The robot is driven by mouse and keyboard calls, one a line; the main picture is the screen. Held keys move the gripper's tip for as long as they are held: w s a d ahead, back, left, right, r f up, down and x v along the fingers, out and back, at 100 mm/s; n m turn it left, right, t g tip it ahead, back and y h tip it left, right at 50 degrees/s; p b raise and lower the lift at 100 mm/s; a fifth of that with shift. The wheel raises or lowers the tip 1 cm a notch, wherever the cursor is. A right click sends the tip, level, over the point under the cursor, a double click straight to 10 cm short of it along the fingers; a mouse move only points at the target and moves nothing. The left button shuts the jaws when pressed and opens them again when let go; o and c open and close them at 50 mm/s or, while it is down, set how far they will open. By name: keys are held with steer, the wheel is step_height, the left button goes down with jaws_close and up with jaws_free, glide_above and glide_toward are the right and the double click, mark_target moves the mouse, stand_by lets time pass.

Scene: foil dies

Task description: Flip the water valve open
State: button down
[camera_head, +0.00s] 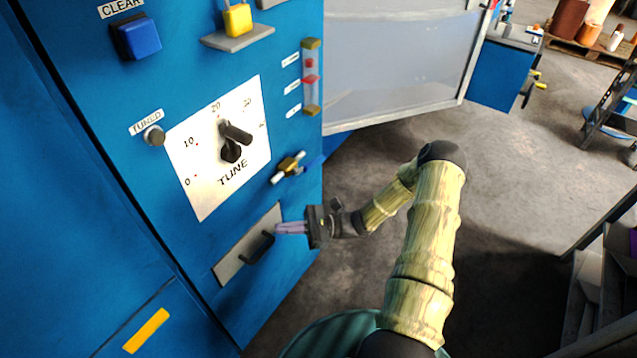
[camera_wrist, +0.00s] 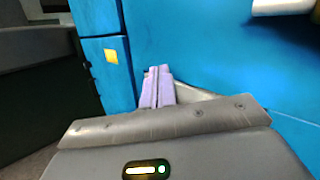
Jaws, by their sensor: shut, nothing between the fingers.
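The water valve (camera_head: 290,167) is a small brass body with pale pipe ends on the blue cabinet's front, below the clear flow tube. A blue lever-like piece (camera_head: 313,162) shows just to its right; I cannot tell its exact setting. My gripper (camera_head: 279,228) is below the valve, apart from it, with its lilac fingers pointing left toward the cabinet. The fingers (camera_wrist: 158,76) are together and empty in the wrist view. The valve cannot be made out for certain in the wrist view.
A black handle (camera_head: 258,247) on a grey plate sits just left of my fingertips. The tune dial (camera_head: 232,145) is above left. The flow tube (camera_head: 311,78) stands above the valve. An open clear door (camera_head: 395,60) juts out at the upper right.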

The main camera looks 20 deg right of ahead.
mark_target(314, 164)
steer(key=w+d+f+m+t+h+b, duration=0.2)
steer(key=w+d+f+m+t+h, duration=0.1)
steer(key=d+f+m+t+h, duration=0.2)
steer(key=w+d+f+m+t+h+b, duration=0.1)
steer(key=w+d+f+m+t+h, duration=0.2)
steer(key=d+m+t, duration=0.7)
step_height(314, 164, down, 2)
steer(key=m+t+h, duration=0.3)
steer(key=m+t, duration=0.1)
steer(key=t, duration=0.3)
steer(key=shift+b, duration=0.4)
steer(key=s+d+r+p+x, duration=0.1)
steer(key=r+p+x, duration=0.1)
steer(key=x, duration=1)
steer(key=shift+d+r, duration=0.25)
steer(key=shift+r, duration=0.05)
steer(key=shift+w, duration=0.15)
